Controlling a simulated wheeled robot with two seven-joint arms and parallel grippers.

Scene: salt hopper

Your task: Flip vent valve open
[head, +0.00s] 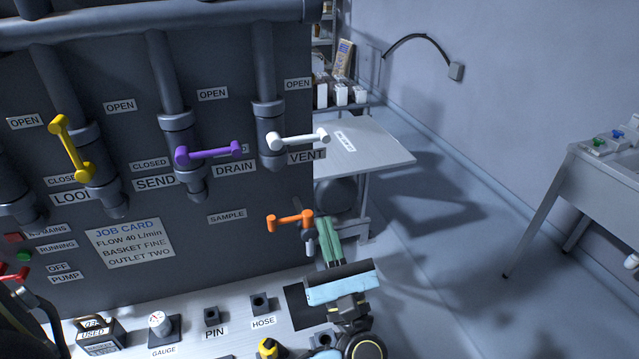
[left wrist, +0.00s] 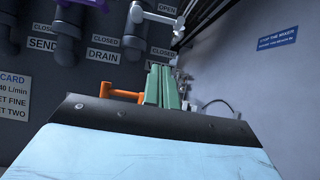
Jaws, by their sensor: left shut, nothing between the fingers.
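The vent valve's white handle (head: 298,139) is on the rightmost pipe of the dark panel, beside the VENT label (head: 306,156). It lies nearly level, pointing right, below an OPEN label (head: 298,84). The white handle also shows at the top of the left wrist view (left wrist: 157,17), with a CLOSED label (left wrist: 161,51) below it. My left gripper (head: 325,238) has green fingers, shut and empty. It is below the white handle and apart from it, close to the orange sample handle (head: 290,220). The fingers also show in the left wrist view (left wrist: 163,85). My right gripper is not in view.
A purple drain handle (head: 208,152) and a yellow handle (head: 70,148) are on pipes to the left. A white table (head: 380,152) stands behind the panel's right edge. Labelled fittings sit on the ledge (head: 232,330) below. Open floor lies to the right.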

